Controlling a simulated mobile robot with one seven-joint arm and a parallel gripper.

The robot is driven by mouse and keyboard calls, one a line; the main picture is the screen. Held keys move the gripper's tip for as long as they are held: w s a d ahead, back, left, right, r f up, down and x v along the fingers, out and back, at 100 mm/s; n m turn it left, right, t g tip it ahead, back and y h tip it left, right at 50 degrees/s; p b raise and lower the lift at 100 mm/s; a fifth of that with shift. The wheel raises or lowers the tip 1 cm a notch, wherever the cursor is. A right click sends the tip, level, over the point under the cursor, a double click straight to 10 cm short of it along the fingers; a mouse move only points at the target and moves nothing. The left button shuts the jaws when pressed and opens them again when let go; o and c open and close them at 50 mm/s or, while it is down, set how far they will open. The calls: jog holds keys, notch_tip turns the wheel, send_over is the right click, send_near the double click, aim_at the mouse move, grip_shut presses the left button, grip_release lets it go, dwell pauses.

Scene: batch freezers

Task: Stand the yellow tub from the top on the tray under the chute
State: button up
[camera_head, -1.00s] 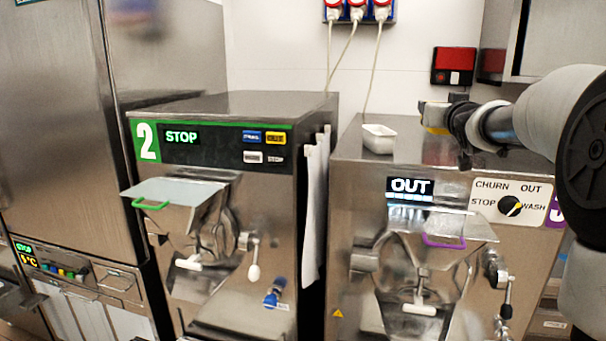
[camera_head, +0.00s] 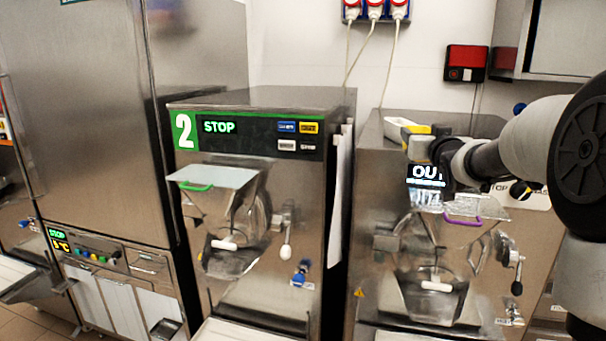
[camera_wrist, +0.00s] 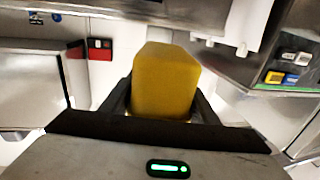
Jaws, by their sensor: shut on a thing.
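My gripper (camera_wrist: 160,105) is shut on the yellow tub (camera_wrist: 166,80), which stands out between the two fingers in the wrist view. In the head view only a small strip of the yellow tub (camera_head: 416,129) shows above my gripper (camera_head: 408,143), in front of the top of the right machine (camera_head: 368,150). Its chute (camera_head: 408,222) has a purple handle. A pale tray (camera_head: 240,331) shows at the bottom edge under the green-handled machine. The area under the right machine's chute is mostly cut off.
A white tub (camera_head: 396,123) sits on top of the right machine, close to my gripper. Machine 2 (camera_head: 250,150) stands to its left, with a white cloth (camera_head: 340,190) hanging between them. A tall steel cabinet (camera_head: 90,130) fills the left.

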jog(key=s+a+f, duration=0.3)
jog(key=a+f, duration=0.2)
jog(key=f, duration=0.3)
jog(key=s+a+f, duration=0.4)
jog(key=a+f, duration=0.1)
jog(key=f, duration=0.3)
jog(key=s+a+f+y, duration=0.1)
jog(key=s+a+f, duration=0.3)
jog(key=f, duration=0.4)
jog(key=shift+a+n, duration=0.4)
jog(key=shift+a, duration=0.25)
jog(key=shift+d, duration=0.15)
